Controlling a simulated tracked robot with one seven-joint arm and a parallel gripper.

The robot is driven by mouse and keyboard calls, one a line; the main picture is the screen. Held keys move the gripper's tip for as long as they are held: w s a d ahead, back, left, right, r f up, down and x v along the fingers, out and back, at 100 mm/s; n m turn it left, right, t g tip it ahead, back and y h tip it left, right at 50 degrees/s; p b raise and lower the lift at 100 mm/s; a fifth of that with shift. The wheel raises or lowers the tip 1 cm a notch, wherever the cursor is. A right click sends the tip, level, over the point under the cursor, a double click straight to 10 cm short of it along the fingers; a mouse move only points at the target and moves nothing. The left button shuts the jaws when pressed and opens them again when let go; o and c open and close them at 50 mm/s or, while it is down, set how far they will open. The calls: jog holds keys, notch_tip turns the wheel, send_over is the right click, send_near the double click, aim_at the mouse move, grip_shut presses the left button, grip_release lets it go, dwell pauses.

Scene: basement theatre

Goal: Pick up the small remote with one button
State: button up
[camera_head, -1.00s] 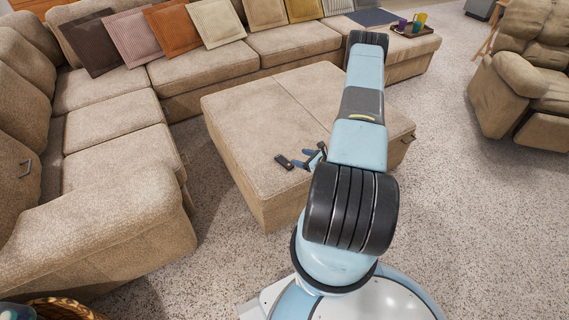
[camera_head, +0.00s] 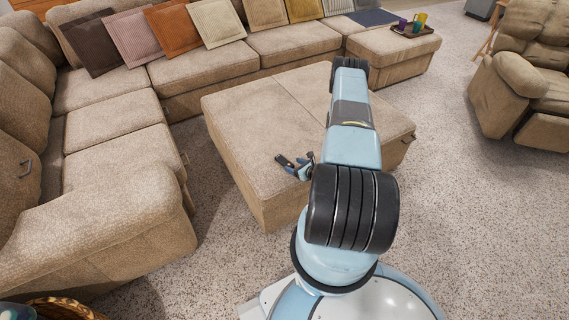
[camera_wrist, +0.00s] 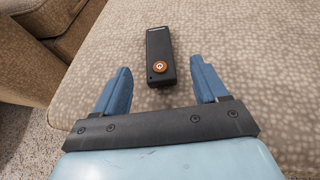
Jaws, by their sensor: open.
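The small remote (camera_wrist: 160,46) is black with one round orange button. In the wrist view it lies flat on the beige ottoman (camera_wrist: 240,40), just beyond my fingertips and between their lines. My gripper (camera_wrist: 162,80) is open and empty, with its two blue fingers spread on either side of the remote's near end. In the head view the remote (camera_head: 282,159) is a small dark shape near the ottoman's left front part, close to my gripper (camera_head: 297,166). My arm hides part of the ottoman there.
A beige sectional sofa (camera_head: 110,105) with several cushions runs along the left and back. A tray (camera_head: 408,32) with cups stands on the far seat. An armchair (camera_head: 520,85) is at right. Speckled carpet (camera_head: 470,220) is open at right.

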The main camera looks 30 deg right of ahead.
aim_at(288, 163)
jog(key=shift+x, duration=2.65)
jog(key=shift+a, duration=0.15)
jog(key=shift+s+f, duration=0.1)
jog(key=c, duration=0.9)
jog(key=shift+c, duration=1.3)
